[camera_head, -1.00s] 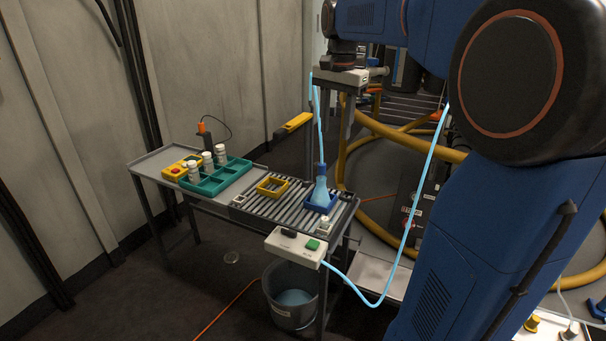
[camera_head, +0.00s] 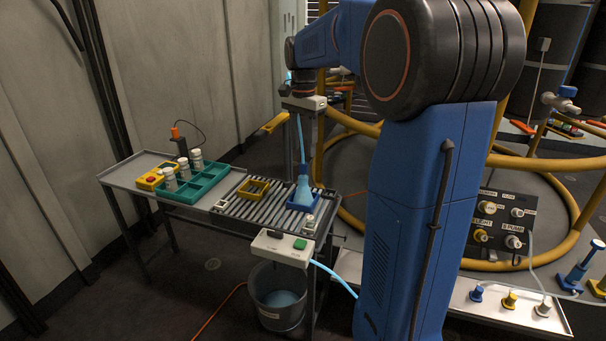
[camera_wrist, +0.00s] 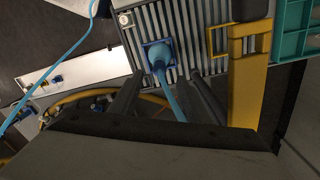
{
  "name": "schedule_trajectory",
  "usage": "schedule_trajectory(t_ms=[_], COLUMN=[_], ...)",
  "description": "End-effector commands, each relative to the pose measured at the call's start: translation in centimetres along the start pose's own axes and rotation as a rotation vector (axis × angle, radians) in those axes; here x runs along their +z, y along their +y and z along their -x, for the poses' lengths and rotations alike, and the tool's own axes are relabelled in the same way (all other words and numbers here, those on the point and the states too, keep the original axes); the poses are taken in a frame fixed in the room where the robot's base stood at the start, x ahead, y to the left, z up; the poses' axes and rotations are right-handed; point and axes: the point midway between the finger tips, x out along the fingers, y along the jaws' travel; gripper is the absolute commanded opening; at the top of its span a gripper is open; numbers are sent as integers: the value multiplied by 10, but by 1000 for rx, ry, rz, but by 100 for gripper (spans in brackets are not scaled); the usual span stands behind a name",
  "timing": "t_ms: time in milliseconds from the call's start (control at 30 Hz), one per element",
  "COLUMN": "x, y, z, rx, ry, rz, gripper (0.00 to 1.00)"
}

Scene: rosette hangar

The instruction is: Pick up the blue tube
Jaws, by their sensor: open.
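The blue tube (camera_head: 301,145) is light blue and rises from a flared blue end (camera_head: 303,190) standing in a dark-blue square holder (camera_head: 318,207) on the slatted rack. In the wrist view the tube (camera_wrist: 172,95) runs from that end toward my gripper (camera_wrist: 167,77). My gripper is open, its two dark fingers apart on either side of the tube, with no visible contact. In the head view my arm's end is above the rack, and its fingers are hard to make out there.
A yellow bar (camera_head: 276,123) stands beside the rack, close to my right finger in the wrist view (camera_wrist: 248,75). A teal tray (camera_head: 205,182) with white bottles is at left. A control box (camera_head: 282,248) and bucket (camera_head: 278,300) are in front.

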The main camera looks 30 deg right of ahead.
Motion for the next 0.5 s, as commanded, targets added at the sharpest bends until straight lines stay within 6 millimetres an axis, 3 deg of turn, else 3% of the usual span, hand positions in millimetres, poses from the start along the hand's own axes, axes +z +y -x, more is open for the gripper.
schedule_trajectory(t_ms=[100,367,500], x=[0,0,1], y=[0,0,1], z=[-16,-32,-50], rx=[2,1,2], ry=[-1,-1,-1], rz=[0,0,0], gripper=[43,43,43])
